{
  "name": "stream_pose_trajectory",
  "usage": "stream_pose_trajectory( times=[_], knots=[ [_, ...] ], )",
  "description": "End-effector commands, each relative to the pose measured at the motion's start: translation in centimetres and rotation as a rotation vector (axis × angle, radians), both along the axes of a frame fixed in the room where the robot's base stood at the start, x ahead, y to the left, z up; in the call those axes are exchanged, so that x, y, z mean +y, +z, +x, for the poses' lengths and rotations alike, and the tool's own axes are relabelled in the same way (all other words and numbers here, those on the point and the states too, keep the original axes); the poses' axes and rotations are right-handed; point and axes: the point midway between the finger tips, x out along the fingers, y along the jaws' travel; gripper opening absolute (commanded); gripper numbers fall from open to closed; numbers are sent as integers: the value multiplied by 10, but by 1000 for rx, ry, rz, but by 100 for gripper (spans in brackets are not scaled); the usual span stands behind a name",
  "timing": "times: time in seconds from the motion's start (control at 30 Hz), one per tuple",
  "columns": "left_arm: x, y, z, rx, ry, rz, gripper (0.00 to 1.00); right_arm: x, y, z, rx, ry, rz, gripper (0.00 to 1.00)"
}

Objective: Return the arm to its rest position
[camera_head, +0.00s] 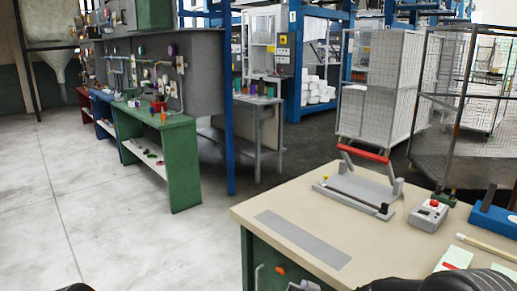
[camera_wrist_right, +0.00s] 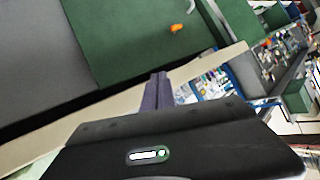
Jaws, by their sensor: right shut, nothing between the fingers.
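My right gripper (camera_wrist_right: 158,78) shows in the right wrist view with its grey-purple fingers shut together and nothing between them. In the head view the right gripper (camera_head: 303,286) is at the bottom edge, in front of the table's green side, partly cut off. My left gripper is out of view; only a small dark shape shows at the bottom left edge.
The beige table (camera_head: 300,212) carries a sealer with a red handle (camera_head: 364,153), a grey control box with a red button (camera_head: 428,214) and a blue device (camera_head: 495,220). Its green side (camera_wrist_right: 125,40) has an orange knob (camera_wrist_right: 178,28). Open floor (camera_head: 90,220) lies left.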

Motion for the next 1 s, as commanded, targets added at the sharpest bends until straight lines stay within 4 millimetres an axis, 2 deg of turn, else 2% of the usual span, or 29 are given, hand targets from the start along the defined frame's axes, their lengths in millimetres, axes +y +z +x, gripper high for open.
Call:
stream_pose_trajectory(
  times=[0.03,0.1,0.17,0.2,0.27,0.3,0.37,0.4,0.5,0.6,0.7,1.0],
  knots=[
    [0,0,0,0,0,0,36,10,-33,-17,71,57,13,0],
    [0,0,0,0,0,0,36,26,-79,-47,182,143,41,0],
    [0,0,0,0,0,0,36,37,-117,-79,285,210,65,0],
    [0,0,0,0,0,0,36,43,-140,-103,355,252,82,0],
    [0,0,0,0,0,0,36,50,-172,-141,461,308,107,0],
    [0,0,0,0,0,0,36,54,-191,-168,534,344,123,0],
    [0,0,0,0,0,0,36,59,-216,-210,637,393,148,0],
    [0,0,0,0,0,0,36,61,-230,-238,703,422,164,0],
    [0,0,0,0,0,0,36,65,-253,-299,838,487,203,0],
    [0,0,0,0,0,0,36,65,-267,-343,923,513,242,0],
    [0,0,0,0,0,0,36,61,-277,-362,972,478,287,0],
    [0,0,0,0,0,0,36,56,-279,-362,974,458,296,0]
  ],
)
